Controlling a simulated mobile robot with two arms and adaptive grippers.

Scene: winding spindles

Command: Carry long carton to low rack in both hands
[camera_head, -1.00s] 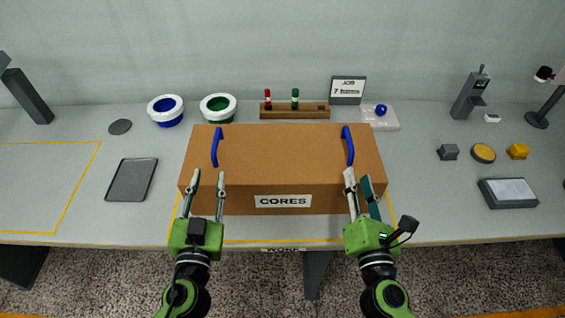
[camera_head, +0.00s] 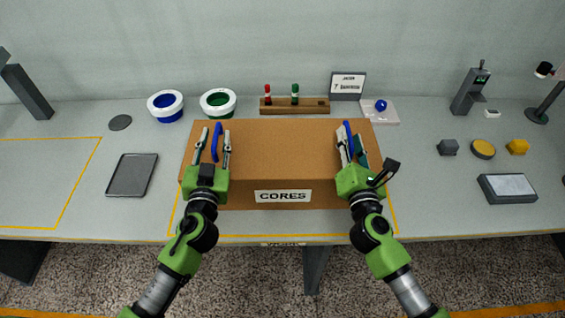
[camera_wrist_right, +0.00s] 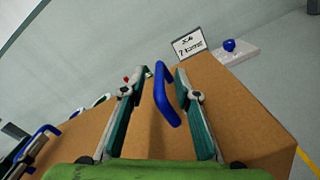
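The long brown carton (camera_head: 283,160), labelled CORES, sits on the grey table with two blue handles on top. My left gripper (camera_head: 213,142) is open, its fingers on either side of the left blue handle (camera_head: 217,138). My right gripper (camera_head: 350,150) is open around the right blue handle (camera_head: 347,133). In the right wrist view this handle (camera_wrist_right: 165,95) stands between the two parted fingers (camera_wrist_right: 155,95), with gaps on both sides. The left handle also shows at the left edge of that view. I see no low rack.
Behind the carton stand a wooden peg holder (camera_head: 310,107), a green-centred ring (camera_head: 218,102), a blue-centred ring (camera_head: 165,105) and a job sign (camera_head: 347,86). A dark tray (camera_head: 132,175) lies left of the carton. Small blocks and a scale-like box (camera_head: 507,188) lie to the right.

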